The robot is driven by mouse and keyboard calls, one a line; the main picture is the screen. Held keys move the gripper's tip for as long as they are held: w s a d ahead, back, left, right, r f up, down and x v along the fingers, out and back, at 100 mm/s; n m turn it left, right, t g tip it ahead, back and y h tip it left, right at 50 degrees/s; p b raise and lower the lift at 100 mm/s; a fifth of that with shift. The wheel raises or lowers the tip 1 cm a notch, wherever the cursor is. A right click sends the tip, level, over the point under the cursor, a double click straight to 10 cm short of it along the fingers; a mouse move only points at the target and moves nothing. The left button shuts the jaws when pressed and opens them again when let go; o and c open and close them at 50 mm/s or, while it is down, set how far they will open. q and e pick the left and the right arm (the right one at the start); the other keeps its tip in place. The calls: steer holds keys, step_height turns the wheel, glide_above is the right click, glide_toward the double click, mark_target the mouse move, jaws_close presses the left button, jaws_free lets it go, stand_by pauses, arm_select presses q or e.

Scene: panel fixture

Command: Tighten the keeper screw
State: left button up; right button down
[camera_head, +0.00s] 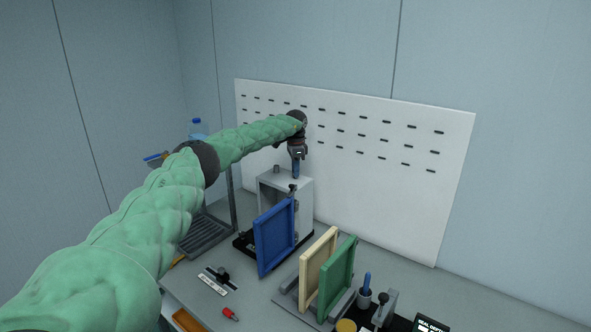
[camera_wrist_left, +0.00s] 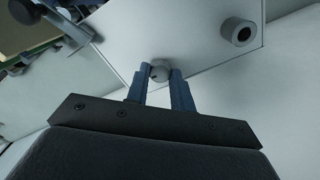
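The keeper screw (camera_wrist_left: 160,73) shows in the left wrist view as a small round grey head with a dark slot, on the pale top of a box (camera_wrist_left: 200,45). My left gripper (camera_wrist_left: 161,75) has its two blue fingers on either side of this head, and both tips appear to touch it. In the head view my left gripper (camera_head: 295,174) points straight down over the top of the grey box (camera_head: 305,195), and its fingertips hide the screw there. My right gripper is not in view.
A short hollow cylinder (camera_wrist_left: 238,32) stands on the box top near the screw. A blue panel (camera_head: 274,238) stands in front of the box, with cream (camera_head: 317,265) and green (camera_head: 337,277) panels to its right. A white slotted board (camera_head: 400,180) is behind.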

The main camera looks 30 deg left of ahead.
arm_select(q)
steer(key=shift+m, duration=0.3)
